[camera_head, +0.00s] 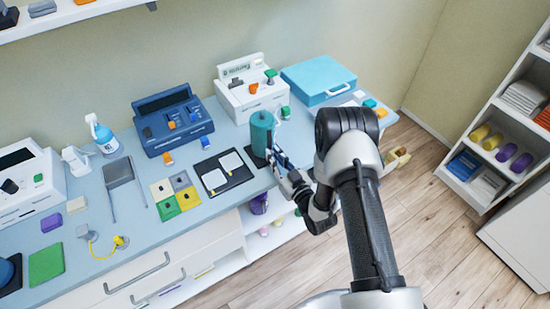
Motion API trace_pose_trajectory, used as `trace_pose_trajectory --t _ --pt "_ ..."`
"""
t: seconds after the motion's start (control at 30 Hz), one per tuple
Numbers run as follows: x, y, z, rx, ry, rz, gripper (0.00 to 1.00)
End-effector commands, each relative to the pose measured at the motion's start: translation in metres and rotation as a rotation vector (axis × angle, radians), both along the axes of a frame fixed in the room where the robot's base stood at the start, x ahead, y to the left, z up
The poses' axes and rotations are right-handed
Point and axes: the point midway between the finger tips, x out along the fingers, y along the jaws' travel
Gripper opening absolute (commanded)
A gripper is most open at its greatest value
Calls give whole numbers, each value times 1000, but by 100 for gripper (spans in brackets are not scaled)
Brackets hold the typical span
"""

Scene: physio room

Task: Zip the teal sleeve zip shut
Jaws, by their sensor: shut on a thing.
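The teal sleeve (262,131) is an upright teal cylinder on the worktop, in front of the white device. My gripper (274,155) is at the front right of the sleeve, low on its side. It is shut on the sleeve's zip pull, which is too small and too covered by the fingers to make out. The zip line itself cannot be seen clearly, so how far it is closed cannot be told.
A black mat with white pads (223,172) lies left of the sleeve. A white device (249,91) with orange and green parts stands behind it, and a blue case (318,78) is back right. The blue worktop (135,225) has its front edge below my gripper.

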Motion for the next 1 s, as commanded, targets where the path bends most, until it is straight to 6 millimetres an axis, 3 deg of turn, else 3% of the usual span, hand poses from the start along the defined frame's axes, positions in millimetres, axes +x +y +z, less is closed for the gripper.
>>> trace_pose_trajectory --t 0.13,0.17,0.47,0.8,1.0 --pt "-2 0 -5 -7 16 -1 0" --pt "-2 0 -5 -6 17 -1 13" --pt "-2 0 -3 -4 13 0 33" --pt "-3 -1 -3 -4 10 -1 33" --pt "-24 -16 -4 -3 15 -4 33"
